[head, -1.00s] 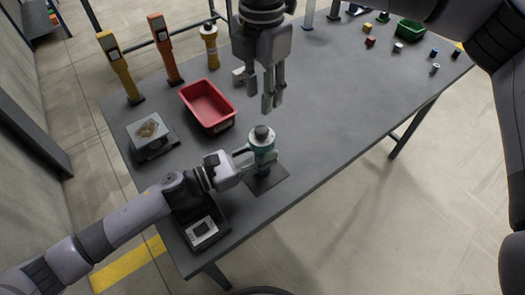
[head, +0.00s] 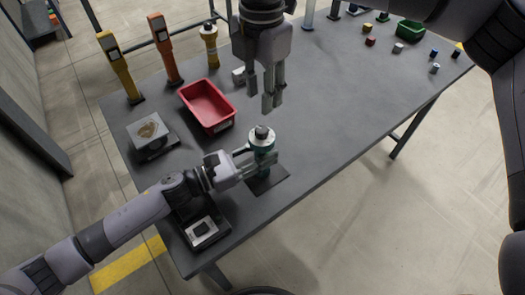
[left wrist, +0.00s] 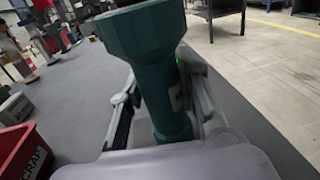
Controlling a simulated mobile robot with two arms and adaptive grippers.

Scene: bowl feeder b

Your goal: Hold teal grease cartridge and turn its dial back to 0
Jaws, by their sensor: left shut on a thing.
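The teal grease cartridge (head: 263,156) stands upright over a dark square pad (head: 266,180) near the front edge of the table. Its top has a dark cap (head: 262,131) above a pale collar; the dial reading is too small to tell. My left gripper (head: 262,161) is shut around the cartridge's body from the left. In the left wrist view the teal body (left wrist: 160,75) stands between the two fingers, its wider part at the top. My right gripper (head: 273,102) points down above and apart from the cartridge, empty.
A red bin (head: 207,106) stands left of my right gripper. A scale-like device (head: 151,137) stands at the left, and a black device (head: 203,231) sits beneath my left arm. Orange and yellow posts (head: 164,48) line the back edge. The table's right middle is clear.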

